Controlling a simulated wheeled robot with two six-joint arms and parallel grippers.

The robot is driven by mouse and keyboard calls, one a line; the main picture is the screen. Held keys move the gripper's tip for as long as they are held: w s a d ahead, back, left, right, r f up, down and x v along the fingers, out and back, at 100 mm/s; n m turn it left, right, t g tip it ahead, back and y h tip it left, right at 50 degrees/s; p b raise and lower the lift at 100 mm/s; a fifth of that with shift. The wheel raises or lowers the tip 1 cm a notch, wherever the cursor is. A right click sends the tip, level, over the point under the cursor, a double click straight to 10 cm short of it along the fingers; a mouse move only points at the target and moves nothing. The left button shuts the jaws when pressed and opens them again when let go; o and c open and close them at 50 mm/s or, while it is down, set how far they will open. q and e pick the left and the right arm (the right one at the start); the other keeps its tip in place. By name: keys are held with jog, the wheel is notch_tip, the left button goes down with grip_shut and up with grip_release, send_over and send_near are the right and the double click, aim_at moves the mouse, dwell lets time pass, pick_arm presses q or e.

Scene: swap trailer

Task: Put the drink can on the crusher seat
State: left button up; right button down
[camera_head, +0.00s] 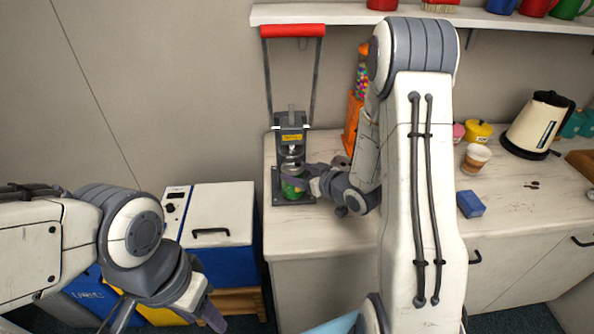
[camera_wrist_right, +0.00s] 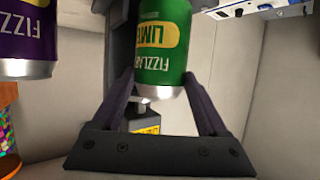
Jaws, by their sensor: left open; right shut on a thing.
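The green lime drink can (camera_head: 292,189) is held in my right gripper (camera_head: 296,182), low in front of the can crusher (camera_head: 291,122). In the right wrist view the can (camera_wrist_right: 164,40) sits between the two dark fingers (camera_wrist_right: 160,88), which close on its sides. The crusher has a grey body, a dark base plate (camera_head: 308,196) and a raised red handle (camera_head: 293,30). The seat is mostly hidden by the can and gripper, so I cannot tell whether the can touches it. My left gripper (camera_head: 168,314) is open and empty at the lower left, well away from the counter.
A purple can (camera_wrist_right: 28,40) stands close by in the right wrist view. An orange candy dispenser (camera_head: 354,122) is right of the crusher. A blue sponge (camera_head: 470,204), cup (camera_head: 476,157) and kettle (camera_head: 538,125) are further right. A blue-and-white cooler (camera_head: 213,215) is at left.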

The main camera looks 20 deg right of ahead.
aim_at(297, 160)
jog(key=w, duration=0.2)
jog(key=w+d+p, duration=0.1)
jog(key=w, duration=0.1)
jog(key=shift+r, duration=0.25)
jog(key=shift+w+d+f+p, duration=0.15)
jog(key=shift+w+p, duration=0.15)
jog(key=shift+p, duration=0.05)
jog(key=shift+f, duration=0.3)
